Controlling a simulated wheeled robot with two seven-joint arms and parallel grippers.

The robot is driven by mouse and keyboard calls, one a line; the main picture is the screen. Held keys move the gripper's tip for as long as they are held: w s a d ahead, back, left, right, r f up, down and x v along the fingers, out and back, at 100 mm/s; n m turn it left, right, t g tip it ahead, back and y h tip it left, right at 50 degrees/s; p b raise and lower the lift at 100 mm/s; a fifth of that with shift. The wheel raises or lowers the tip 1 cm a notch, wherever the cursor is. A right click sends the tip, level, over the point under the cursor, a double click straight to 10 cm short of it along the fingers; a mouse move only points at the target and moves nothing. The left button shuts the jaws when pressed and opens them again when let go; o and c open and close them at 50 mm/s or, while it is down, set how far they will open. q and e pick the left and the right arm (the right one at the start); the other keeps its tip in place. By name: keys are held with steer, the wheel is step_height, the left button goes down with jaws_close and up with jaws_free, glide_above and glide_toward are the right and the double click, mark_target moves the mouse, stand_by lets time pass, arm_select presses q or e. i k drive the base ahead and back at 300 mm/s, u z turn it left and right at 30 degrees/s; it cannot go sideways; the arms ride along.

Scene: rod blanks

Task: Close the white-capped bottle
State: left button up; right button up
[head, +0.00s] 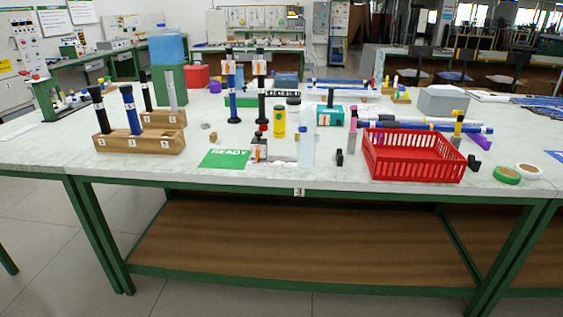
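A slim pale translucent bottle (306,148) stands upright near the front middle of the table in the head view. Its narrow top looks whitish; at this size I cannot tell whether that is a cap or a bare neck. A yellow bottle (279,124) with a dark top stands behind it to the left. A white jar (293,112) with a dark top stands farther back. Neither of my grippers shows in the head view.
A red basket (413,170) stands to the right of the pale bottle. Wooden blocks with rods (138,143) stand at the left. A green READY card (224,158) lies front left of the bottle. Tape rolls (507,175) lie at the right. The front left tabletop is clear.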

mark_target(308, 125)
steer(key=z, duration=0.35)
steer(key=i, duration=1.45)
steer(key=z, duration=0.1)
